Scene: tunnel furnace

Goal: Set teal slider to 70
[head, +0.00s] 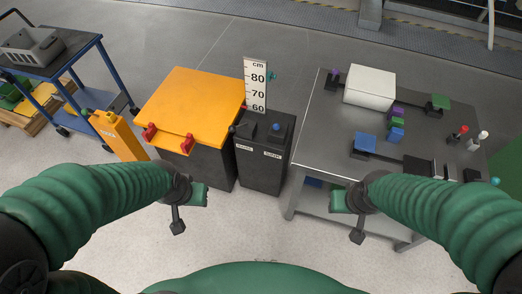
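The board is marked in cm, with 80, 70 and 60 readable. The slider appears level with the 80 mark. The board stands at the back of a dark cabinet (263,165). My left gripper (188,212) hangs in front of the orange-topped box, apart from the slider. My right gripper (350,218) is in front of the grey table's near edge, also apart from it. The finger gaps of both are too unclear to judge. Neither visibly holds anything.
An orange-topped box (190,95) with red clamps stands left of the cabinet. A grey table (318,140) on the right carries a white box (370,86) and several coloured blocks. A blue cart (75,45) stands far left. The floor in front is clear.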

